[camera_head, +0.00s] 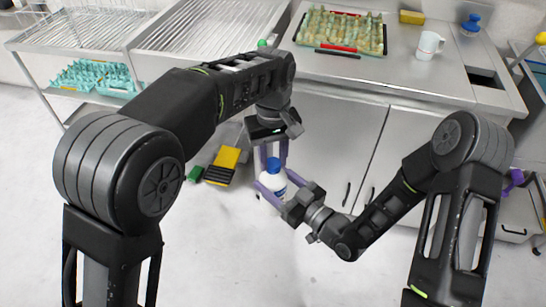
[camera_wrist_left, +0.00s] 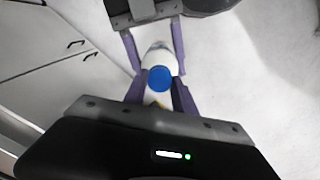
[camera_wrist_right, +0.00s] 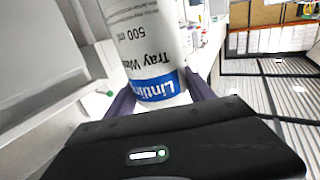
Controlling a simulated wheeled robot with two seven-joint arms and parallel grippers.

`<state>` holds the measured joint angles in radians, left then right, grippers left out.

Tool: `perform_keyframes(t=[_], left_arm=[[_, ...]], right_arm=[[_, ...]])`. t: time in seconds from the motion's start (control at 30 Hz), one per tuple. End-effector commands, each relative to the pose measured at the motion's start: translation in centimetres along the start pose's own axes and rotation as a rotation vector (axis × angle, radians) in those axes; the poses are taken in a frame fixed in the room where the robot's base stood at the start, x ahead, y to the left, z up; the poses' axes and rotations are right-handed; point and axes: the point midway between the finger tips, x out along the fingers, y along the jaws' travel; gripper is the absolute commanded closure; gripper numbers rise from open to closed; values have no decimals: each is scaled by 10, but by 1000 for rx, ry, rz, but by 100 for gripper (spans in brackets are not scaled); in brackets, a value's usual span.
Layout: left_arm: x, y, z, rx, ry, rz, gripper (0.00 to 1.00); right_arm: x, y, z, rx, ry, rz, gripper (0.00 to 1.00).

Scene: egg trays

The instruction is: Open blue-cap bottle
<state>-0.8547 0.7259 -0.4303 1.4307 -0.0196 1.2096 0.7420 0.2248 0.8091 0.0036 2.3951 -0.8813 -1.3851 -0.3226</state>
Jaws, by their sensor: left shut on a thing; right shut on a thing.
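A white bottle (camera_head: 272,181) with a blue cap (camera_head: 272,163) is upright between my two grippers, in front of the counter. My right gripper (camera_head: 274,182) comes in from the right and is shut around the bottle's body. The bottle's label with blue band and "500 ml" text (camera_wrist_right: 155,60) fills the right wrist view between the fingers. My left gripper (camera_head: 273,160) points down from above, its purple fingers on either side of the cap, shut on it. The left wrist view looks onto the blue cap (camera_wrist_left: 159,78) between those fingers. The exact finger contact is partly hidden.
The steel counter (camera_head: 400,85) behind holds an egg tray (camera_head: 340,32), a white mug (camera_head: 428,45) and another blue item (camera_head: 472,22). A rack with teal trays (camera_head: 95,76) stands at left.

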Motion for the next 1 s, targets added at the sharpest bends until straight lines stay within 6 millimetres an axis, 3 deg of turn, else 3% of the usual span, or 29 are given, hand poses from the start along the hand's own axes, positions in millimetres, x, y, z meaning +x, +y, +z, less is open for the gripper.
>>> perform_keyframes(t=[0.3, 0.5, 0.57, 1.0], left_arm=[[-1, 0, 0, -876, 2, 2, 100], [-1, 0, -1, -1328, 1, 4, 100], [-2, 0, -1, -1394, 1, 5, 100], [-2, 0, -1, -1393, 0, 5, 100]], right_arm=[[0, -1, -1, -1, 3, -2, 100], [0, -1, -1, -1, 3, -3, 100], [0, -1, -1, -1, 3, -3, 100], [0, -1, -1, -1, 3, -2, 100]])
